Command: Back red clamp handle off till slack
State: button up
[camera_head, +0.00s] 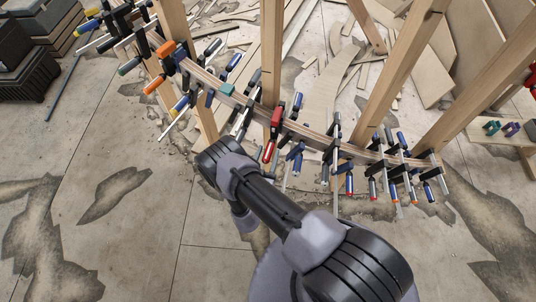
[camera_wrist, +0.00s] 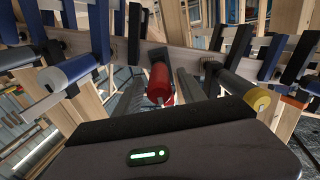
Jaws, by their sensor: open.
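The red clamp handle (camera_wrist: 158,82) is in the middle of the wrist view, pointing toward the camera. In the head view the red handle (camera_head: 268,151) hangs below the curved wood strip (camera_head: 315,136), under a red clamp part (camera_head: 277,115). My gripper (camera_wrist: 160,75) is open in the wrist view, its two dark fingers on either side of the red handle. I cannot tell whether either finger touches it. The clamp's jaws and screw are partly hidden behind the handle. In the head view my gripper's fingers cannot be made out.
A blue-handled clamp (camera_wrist: 70,70) stands close on the left and a yellow-ended clamp (camera_wrist: 245,92) close on the right. Several more clamps line the strip. Wooden posts (camera_head: 272,50) rise behind it. The floor (camera_head: 120,240) at front left is open.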

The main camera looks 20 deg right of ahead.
jog(key=shift+w+d, duration=0.2)
jog(key=shift+w, duration=0.15)
grip_shut()
